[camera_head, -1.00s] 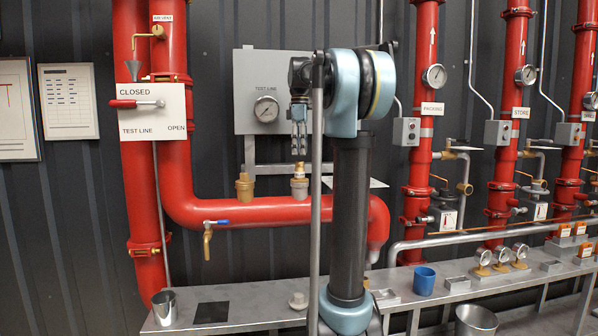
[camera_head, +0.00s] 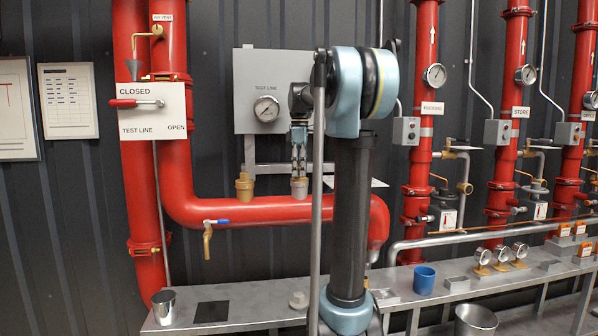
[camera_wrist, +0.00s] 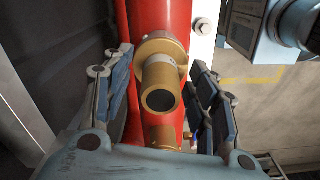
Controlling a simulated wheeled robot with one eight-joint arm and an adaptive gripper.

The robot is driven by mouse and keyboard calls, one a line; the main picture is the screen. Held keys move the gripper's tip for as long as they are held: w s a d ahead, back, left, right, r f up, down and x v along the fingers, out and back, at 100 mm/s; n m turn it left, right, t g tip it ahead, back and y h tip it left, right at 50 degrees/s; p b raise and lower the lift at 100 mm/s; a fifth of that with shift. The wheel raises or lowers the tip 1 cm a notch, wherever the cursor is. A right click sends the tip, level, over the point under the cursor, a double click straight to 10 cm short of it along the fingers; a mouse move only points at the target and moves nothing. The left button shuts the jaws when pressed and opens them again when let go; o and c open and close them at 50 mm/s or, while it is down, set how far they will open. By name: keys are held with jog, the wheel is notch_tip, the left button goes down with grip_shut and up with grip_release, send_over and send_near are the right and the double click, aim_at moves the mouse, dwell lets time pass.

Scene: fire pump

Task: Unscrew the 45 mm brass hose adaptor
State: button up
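A brass fitting (camera_head: 299,188) stands upright on the horizontal red pipe, right of a second brass fitting. In the wrist view it is a hollow brass tube (camera_wrist: 161,88) with a wider brass collar and a pale band. I take it for the adaptor; no size mark is readable. My gripper (camera_head: 299,168) points straight down over it, hiding its upper part in the head view. The wrist view shows my gripper (camera_wrist: 161,72) open, with one finger on each side of the tube and gaps to both.
The second brass fitting (camera_head: 245,188) stands close on the left. The grey gauge panel (camera_head: 247,80) is behind my gripper. A brass tap (camera_head: 208,238) hangs below the pipe. The bench (camera_head: 250,296) holds a metal cup (camera_head: 164,306) and a blue cup (camera_head: 424,280).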

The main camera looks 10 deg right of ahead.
grip_shut()
jog(key=c, duration=0.7)
grip_release()
jog(key=shift+c, duration=0.2)
jog(key=c, duration=0.3)
jog(key=n, duration=0.6)
jog(key=shift+w, duration=0.1)
jog(key=shift+n, duration=0.5)
jog(key=n, duration=0.3)
jog(key=shift+n, duration=1.3)
